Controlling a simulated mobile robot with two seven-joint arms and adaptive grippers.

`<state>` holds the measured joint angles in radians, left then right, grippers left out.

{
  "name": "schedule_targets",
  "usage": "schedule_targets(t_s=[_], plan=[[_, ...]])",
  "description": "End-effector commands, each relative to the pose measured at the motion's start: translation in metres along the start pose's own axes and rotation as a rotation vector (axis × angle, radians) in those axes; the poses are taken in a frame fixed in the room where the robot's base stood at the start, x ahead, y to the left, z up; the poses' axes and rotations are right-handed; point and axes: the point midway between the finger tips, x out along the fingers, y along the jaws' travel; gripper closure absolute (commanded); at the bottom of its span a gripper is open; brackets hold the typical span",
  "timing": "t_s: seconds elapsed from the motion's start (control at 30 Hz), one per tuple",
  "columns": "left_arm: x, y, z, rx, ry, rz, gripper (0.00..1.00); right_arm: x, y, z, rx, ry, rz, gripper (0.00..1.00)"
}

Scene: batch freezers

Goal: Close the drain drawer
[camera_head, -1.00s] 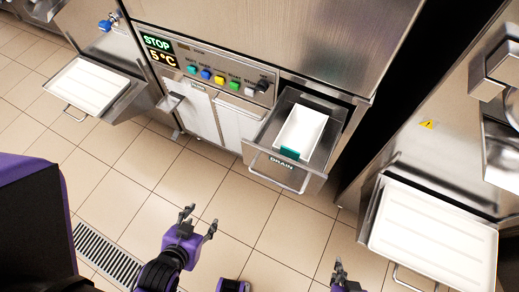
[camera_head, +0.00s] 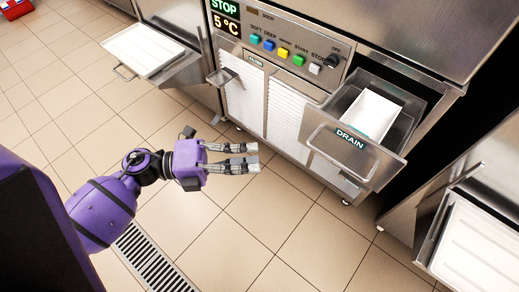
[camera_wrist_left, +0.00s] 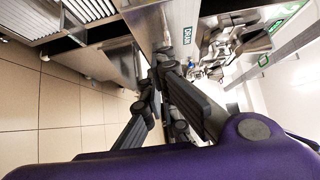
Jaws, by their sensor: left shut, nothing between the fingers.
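The drain drawer (camera_head: 355,150) is pulled out of the middle machine in the head view, with a dark label reading DRAIN on its front and a bar handle (camera_head: 335,158) below the label. A white tray (camera_head: 370,114) lies inside it. In the left wrist view the drawer front (camera_wrist_left: 184,18) shows ahead of the fingers, at the top. My left gripper (camera_head: 256,158) is shut and empty, to the left of the drawer front and apart from it. It also shows in the left wrist view (camera_wrist_left: 158,62). My right gripper is not in view.
The middle machine has a control panel (camera_head: 285,48) and a small handle (camera_head: 222,77). Pull-out trays stand at left (camera_head: 143,48) and right (camera_head: 478,248). A floor grate (camera_head: 150,262) lies below my left arm. The tiled floor before the drawer is clear.

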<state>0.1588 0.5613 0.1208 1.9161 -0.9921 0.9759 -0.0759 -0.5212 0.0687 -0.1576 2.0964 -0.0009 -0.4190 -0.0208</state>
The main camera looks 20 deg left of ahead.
Motion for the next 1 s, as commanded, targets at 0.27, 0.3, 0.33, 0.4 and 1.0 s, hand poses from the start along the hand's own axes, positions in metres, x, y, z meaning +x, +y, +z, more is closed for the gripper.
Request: schedule_targets(t_s=[0.27,0.3,0.33,0.4,1.0], plan=[[0.06,-0.003,0.0,0.0,0.0,-0.007,1.0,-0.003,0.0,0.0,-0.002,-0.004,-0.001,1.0],[0.069,-0.003,0.0,0.001,-0.001,-0.007,1.0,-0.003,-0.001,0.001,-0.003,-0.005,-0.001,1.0],[0.075,-0.003,0.0,-0.001,0.0,-0.007,1.0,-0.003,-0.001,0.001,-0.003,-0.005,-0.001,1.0],[0.088,-0.003,0.001,-0.001,-0.002,-0.007,1.0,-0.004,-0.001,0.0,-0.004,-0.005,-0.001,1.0],[0.112,-0.001,0.028,-0.003,-0.002,-0.002,1.0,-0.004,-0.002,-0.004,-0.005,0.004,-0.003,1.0]])
